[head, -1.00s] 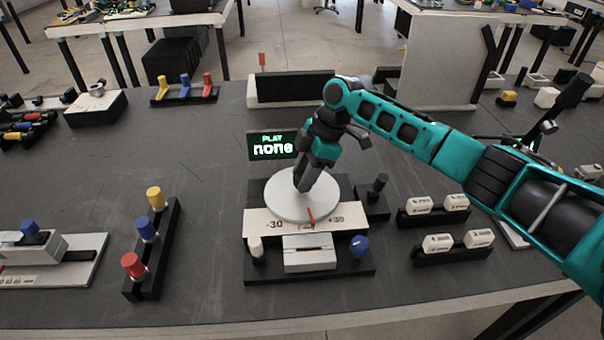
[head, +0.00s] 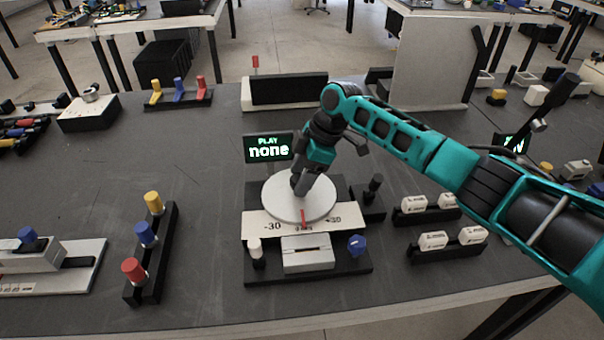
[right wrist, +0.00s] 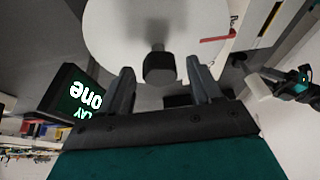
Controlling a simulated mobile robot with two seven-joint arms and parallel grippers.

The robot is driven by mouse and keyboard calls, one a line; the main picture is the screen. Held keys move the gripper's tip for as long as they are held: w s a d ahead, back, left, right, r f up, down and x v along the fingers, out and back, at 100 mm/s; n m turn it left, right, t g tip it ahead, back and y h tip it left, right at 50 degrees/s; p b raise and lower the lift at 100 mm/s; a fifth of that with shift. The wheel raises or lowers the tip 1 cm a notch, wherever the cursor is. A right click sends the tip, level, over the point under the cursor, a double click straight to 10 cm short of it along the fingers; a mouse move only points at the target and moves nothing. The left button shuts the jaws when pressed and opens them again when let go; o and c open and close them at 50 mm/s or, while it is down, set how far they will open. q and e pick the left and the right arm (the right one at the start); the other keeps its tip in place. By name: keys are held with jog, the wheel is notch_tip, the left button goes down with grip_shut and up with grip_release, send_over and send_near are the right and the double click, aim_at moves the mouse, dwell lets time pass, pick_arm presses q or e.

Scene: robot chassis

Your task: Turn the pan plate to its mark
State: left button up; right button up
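The round white pan plate (head: 278,205) sits on a dark base in the middle of the table. A red pointer (head: 303,219) at its near edge lies over a white scale (head: 262,226) labelled -30 and +30, about midway between the two labels. My right gripper (head: 299,188) points down over the plate. In the right wrist view, its two fingers (right wrist: 163,88) are apart, with a dark knob (right wrist: 159,68) of the plate showing between and beyond them. I cannot tell whether they touch it. My left gripper is out of view.
A display (head: 268,148) reading "PLAY none" stands behind the plate. A white slotted block (head: 308,254), a white peg (head: 256,254) and a blue knob (head: 356,245) are in front. A rack with coloured knobs (head: 146,234) stands left, white-block racks (head: 433,240) right.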

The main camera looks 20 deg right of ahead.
jog(key=v, duration=1.3)
jog(key=shift+w+a, duration=0.1)
